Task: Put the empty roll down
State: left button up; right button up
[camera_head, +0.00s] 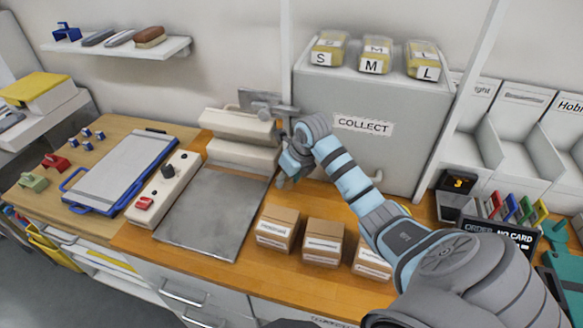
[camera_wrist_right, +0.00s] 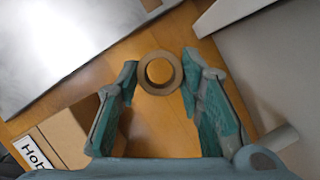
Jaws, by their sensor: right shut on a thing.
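The empty roll (camera_wrist_right: 158,90) is a brown cardboard ring, seen end-on between my right fingertips in the right wrist view. My right gripper (camera_wrist_right: 160,76) is shut on it, one teal-padded finger on each side. In the head view my right gripper (camera_head: 290,163) is over the wooden counter (camera_head: 285,198), in front of the grey COLLECT cabinet (camera_head: 375,150) and beside the white press (camera_head: 240,152). I cannot make out the roll in the head view. My left gripper is not in view.
Several small labelled cartons (camera_head: 323,240) stand along the counter's front, one close below my right gripper in the wrist view (camera_wrist_right: 75,130). A grey metal plate (camera_head: 212,212) lies to the left. Bare wood shows between plate, cartons and cabinet. An order screen (camera_head: 497,238) stands right.

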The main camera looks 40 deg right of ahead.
aim_at(289, 185)
notch_tip(289, 185, down, 4)
jog(key=b, duration=0.3)
jog(key=shift+s+f, duration=0.15)
jog(key=shift+r, duration=0.3)
jog(key=shift+c, duration=0.3)
jog(key=shift+f, duration=0.25)
jog(key=o, duration=0.5)
jog(key=shift+c, duration=0.2)
jog(key=o, duration=0.3)
jog(key=shift+o, duration=0.2)
